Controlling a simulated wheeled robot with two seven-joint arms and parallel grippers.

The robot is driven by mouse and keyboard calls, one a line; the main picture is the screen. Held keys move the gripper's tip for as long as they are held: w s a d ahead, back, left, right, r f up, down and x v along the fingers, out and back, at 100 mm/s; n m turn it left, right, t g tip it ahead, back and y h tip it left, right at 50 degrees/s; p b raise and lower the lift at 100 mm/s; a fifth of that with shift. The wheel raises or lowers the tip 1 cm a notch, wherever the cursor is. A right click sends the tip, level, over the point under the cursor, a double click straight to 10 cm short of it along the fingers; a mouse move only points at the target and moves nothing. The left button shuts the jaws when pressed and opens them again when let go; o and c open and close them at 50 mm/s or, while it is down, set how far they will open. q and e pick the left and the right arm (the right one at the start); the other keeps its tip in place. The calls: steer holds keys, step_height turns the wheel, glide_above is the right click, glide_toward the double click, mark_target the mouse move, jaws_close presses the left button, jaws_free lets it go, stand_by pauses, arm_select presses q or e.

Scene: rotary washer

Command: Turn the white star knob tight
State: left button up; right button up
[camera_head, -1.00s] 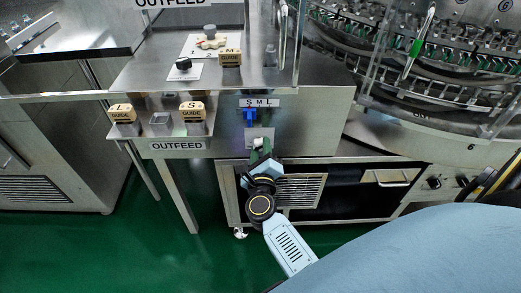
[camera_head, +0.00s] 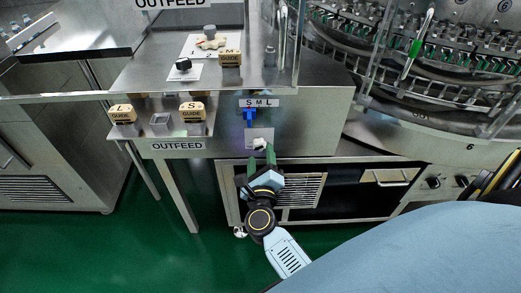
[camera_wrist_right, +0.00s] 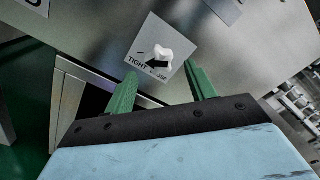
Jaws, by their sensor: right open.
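The white star knob (camera_head: 259,144) sits on a pale plate (camera_head: 262,133) on the front panel of the steel cabinet. In the right wrist view the knob (camera_wrist_right: 162,54) shows with a black arrow and the words TIGHT and LOOSE on its plate (camera_wrist_right: 150,32). My right gripper (camera_head: 256,163) is just below and in front of the knob. In the right wrist view its two green fingers (camera_wrist_right: 161,70) are spread apart and empty, with the knob beyond the gap between their tips. My left gripper is not in view.
A blue pointer (camera_head: 249,117) is under the S M L label above the knob. Guide blocks (camera_head: 192,111) stand on the outfeed shelf to the left. A beige star-shaped part (camera_head: 211,44) and a black knob (camera_head: 183,63) are on the top. A dark opening lies below the panel.

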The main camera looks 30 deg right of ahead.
arm_select(q)
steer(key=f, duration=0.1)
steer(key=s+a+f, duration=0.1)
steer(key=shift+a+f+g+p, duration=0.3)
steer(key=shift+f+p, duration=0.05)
steer(key=shift+p, duration=0.05)
arm_select(e)
steer(key=v, duration=1)
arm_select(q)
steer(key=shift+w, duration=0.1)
